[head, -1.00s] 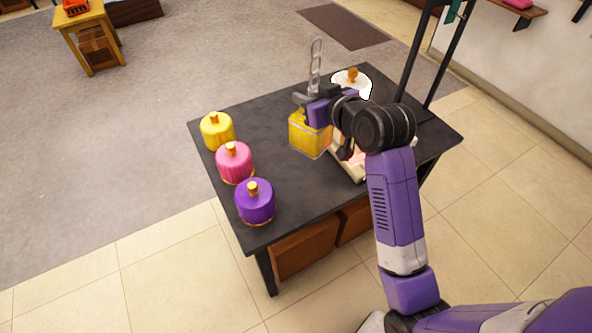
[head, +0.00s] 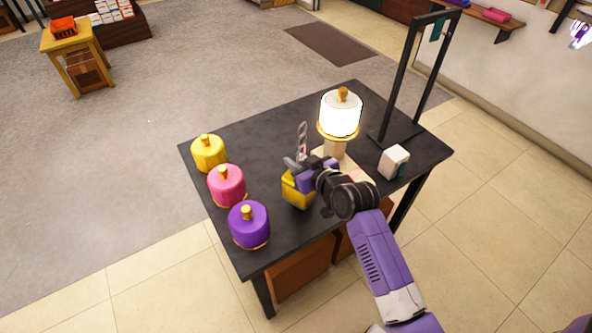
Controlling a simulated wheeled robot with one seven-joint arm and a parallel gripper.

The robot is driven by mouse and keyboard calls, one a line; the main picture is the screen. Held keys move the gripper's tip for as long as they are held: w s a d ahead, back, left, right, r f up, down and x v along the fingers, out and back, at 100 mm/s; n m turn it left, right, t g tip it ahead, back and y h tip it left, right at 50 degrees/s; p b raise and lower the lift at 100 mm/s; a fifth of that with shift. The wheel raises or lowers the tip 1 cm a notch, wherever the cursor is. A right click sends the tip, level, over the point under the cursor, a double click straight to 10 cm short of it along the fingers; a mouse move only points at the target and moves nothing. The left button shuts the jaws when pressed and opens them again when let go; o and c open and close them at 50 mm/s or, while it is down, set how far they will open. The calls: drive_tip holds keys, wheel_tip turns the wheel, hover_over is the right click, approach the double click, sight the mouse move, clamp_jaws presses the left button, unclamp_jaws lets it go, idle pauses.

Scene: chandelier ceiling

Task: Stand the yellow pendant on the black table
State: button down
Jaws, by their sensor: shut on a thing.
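The yellow pendant (head: 297,190), a boxy yellow lantern with a grey chain (head: 302,140) rising above it, is at the front middle of the black table (head: 270,155). My gripper (head: 312,172) is shut on it near its top, reaching from the right. The pendant looks slightly tilted. Its right side is partly hidden by my gripper, and I cannot tell whether its base touches the table.
Yellow (head: 208,152), pink (head: 227,185) and purple (head: 249,226) round shades line the table's left edge. A glowing white lamp (head: 340,116) stands behind my gripper. A white block (head: 394,161) and a black frame (head: 385,95) are at right. The table's back left is clear.

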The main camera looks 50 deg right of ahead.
drive_tip(key=shift+f, duration=1.95)
drive_tip(key=shift+f, duration=0.15)
drive_tip(key=c, duration=1.3)
unclamp_jaws()
drive_tip(key=shift+o, duration=0.2)
